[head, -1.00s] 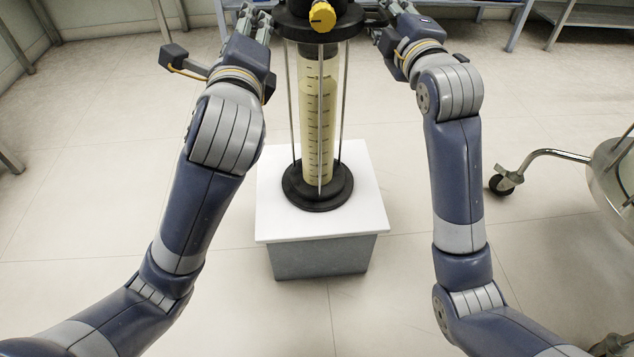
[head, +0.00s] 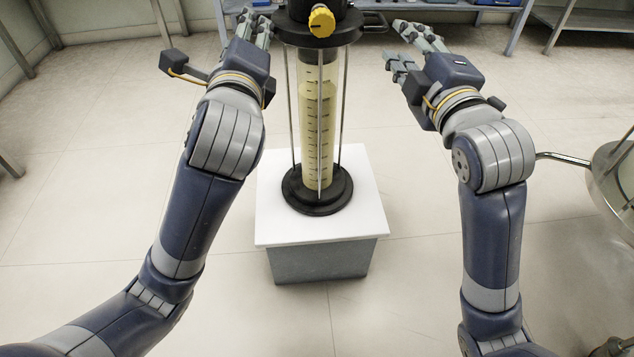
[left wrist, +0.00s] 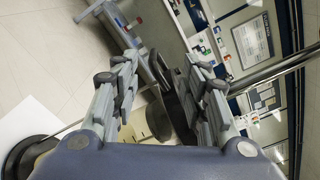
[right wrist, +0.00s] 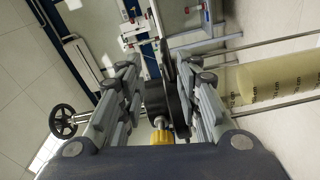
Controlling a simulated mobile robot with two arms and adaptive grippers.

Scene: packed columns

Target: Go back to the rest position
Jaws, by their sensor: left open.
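A clear column (head: 318,120) with pale yellow filling stands upright between thin rods on a round black base (head: 317,197). A yellow knob (head: 321,20) sits on its black head, and a dark loop handle (head: 374,22) sticks out on the right. My left gripper (head: 255,19) is open beside the head's left side; whether it touches there I cannot tell. My right gripper (head: 398,42) is open and empty, apart from the column to its right. In the right wrist view the column (right wrist: 275,85) and yellow knob (right wrist: 161,137) lie beyond the open fingers.
The column stands on a white-topped grey block (head: 350,215). A steel round-topped stand (head: 612,180) is at the right, near my right arm. Grey shelving (head: 470,18) lines the back. The floor around the block is clear.

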